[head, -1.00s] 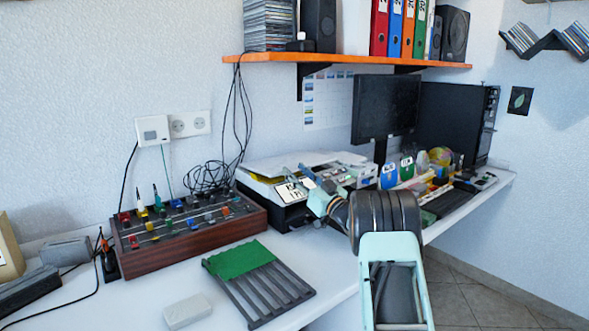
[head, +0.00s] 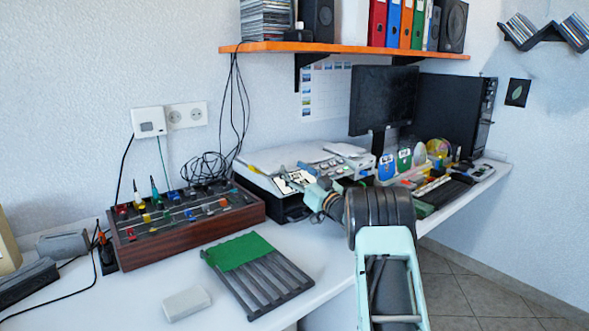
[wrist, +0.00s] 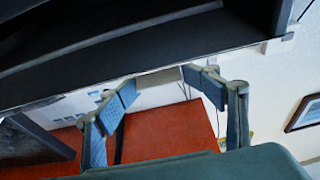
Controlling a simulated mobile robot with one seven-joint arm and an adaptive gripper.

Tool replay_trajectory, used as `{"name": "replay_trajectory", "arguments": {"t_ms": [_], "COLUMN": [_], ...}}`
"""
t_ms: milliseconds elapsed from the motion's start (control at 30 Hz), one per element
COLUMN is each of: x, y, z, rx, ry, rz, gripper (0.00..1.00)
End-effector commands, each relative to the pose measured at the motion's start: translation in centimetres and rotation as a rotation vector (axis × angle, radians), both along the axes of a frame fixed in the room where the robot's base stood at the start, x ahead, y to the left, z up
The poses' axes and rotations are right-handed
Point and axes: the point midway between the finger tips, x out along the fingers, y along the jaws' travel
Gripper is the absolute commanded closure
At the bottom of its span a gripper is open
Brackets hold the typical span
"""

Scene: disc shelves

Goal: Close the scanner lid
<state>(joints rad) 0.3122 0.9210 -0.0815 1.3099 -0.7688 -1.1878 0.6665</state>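The scanner (head: 284,207), with a black base and a pale top, stands on the white desk below the shelf. Its pale lid (head: 296,154) looks nearly flat in the head view; I cannot tell whether it is fully shut. My gripper (head: 290,182) is at the scanner's front edge, overlapping part of it. In the wrist view, my gripper (wrist: 160,82) has its two blue-padded fingers apart with nothing seen between them. A dark body with a thin pale edge fills the top of that view, close to the fingertips. Contact is unclear.
A wooden-sided mixer (head: 185,225) stands left of the scanner. A green-and-grey rack (head: 255,270) and a pale block (head: 187,303) lie in front. A monitor (head: 384,100) and disc holders are right. The orange shelf (head: 340,46) hangs above.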

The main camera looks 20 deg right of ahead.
Motion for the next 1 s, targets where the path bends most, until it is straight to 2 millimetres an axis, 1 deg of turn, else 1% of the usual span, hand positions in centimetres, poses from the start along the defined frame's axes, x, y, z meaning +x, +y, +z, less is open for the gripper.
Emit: {"name": "replay_trajectory", "arguments": {"t_ms": [33, 167, 267, 600, 700, 833, 1000], "x": [0.0, -0.2, -0.8, -5.2, -6.1, -6.6, -6.7], "y": [0.6, 0.5, 0.0, -2.1, -2.5, -2.7, -2.7], "z": [0.1, 0.1, -0.1, -1.4, -1.7, -1.8, -1.8], "rx": [0.0, 0.0, 0.0, 0.002, 0.002, 0.0, 0.0], "ry": [-0.002, -0.003, -0.002, 0.0, 0.0, -0.002, -0.002], "rz": [0.009, 0.009, 0.007, 0.001, 0.001, 0.002, 0.002], "gripper": [0.45, 0.45, 0.45, 0.45, 0.45, 0.45, 0.45]}}
